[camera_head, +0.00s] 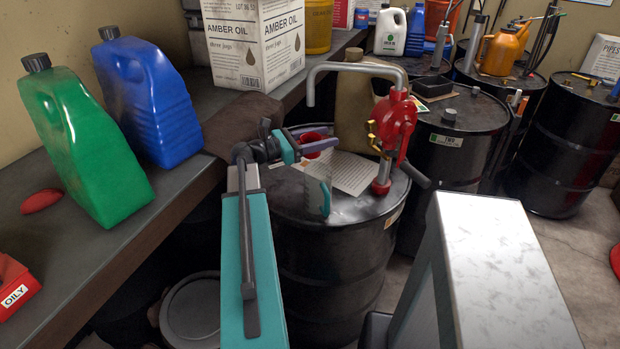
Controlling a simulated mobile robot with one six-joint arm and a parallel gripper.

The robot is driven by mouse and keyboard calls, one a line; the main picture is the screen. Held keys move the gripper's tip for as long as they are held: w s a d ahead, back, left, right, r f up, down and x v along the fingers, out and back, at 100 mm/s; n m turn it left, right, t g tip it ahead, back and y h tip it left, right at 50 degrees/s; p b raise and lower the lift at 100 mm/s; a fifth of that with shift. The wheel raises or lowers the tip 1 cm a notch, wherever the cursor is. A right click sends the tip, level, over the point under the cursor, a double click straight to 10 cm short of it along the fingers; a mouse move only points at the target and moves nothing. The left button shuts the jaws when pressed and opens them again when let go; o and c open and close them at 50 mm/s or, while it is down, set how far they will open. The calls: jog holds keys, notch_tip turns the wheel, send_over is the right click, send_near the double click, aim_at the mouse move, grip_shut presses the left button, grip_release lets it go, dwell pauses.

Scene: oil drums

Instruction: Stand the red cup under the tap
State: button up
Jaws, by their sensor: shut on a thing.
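My gripper reaches in from the left, above the black drum (325,260), and is shut on the cup. The tap is a red hand pump (391,130) standing on this drum, with a grey bent spout (335,67). The spout's open end points down just above the cup in the picture.
A clear jug (318,192) and a paper sheet (350,172) are on the drum top. A green jug (83,150) and a blue jug (148,100) stand on the left bench. More black drums (450,135) stand behind to the right.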

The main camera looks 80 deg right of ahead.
jog(key=shift+f, duration=0.1)
jog(key=shift+f+p, duration=0.5)
jog(key=shift+f, duration=2.55)
jog(key=shift+f+p, duration=0.35)
jog(key=shift+f, duration=1.55)
jog(key=shift+f, duration=0.1)
jog(key=o, duration=1.1)
